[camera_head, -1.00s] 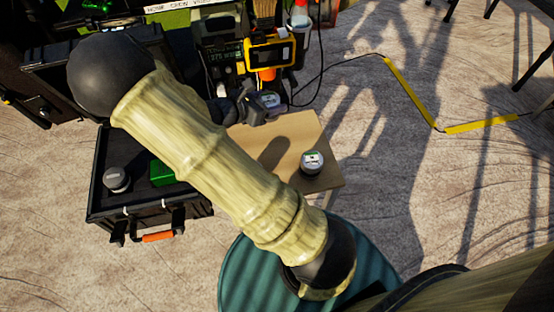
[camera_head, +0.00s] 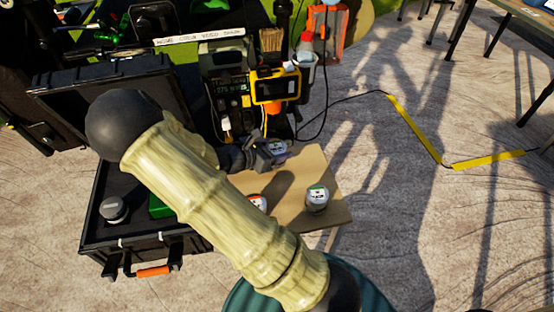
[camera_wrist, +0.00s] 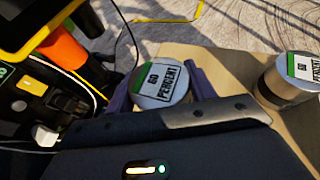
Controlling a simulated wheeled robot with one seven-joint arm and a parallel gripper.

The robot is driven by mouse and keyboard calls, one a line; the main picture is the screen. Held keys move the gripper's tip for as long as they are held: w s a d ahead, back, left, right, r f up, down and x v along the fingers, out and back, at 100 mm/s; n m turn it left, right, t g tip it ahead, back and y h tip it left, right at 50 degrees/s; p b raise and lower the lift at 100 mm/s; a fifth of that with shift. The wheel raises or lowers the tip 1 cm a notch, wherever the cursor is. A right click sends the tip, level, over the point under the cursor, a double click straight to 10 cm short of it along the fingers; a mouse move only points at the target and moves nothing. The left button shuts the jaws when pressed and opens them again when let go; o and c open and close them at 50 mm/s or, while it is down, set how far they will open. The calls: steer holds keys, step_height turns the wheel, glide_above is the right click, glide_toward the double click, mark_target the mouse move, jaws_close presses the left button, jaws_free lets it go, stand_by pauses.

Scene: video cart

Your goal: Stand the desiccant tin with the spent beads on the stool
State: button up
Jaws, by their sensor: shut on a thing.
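My gripper (camera_head: 272,152) is shut on a tin (camera_head: 278,146), which is held over or just beyond the far left edge of the plywood top (camera_head: 338,218), apparently the stool. In the wrist view the held tin (camera_wrist: 160,84) sits between my gripper's fingers (camera_wrist: 163,92) and carries a green-banded label reading 60 PERCENT. A second tin (camera_head: 317,200) stands near the top's right side; its label in the wrist view (camera_wrist: 303,68) looks alike. The beads cannot be made out.
A black open case (camera_head: 100,240) stands at left, holding a grey-lidded tin (camera_head: 113,210) and a green block (camera_head: 160,206). The cart, with a yellow device (camera_head: 277,88) and cables, stands behind my gripper. Right of the plywood top is clear floor.

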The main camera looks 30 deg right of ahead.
steer(key=shift+f+b, duration=0.95)
steer(key=shift+f, duration=0.9)
steer(key=shift+f, duration=0.15)
steer(key=o, duration=1)
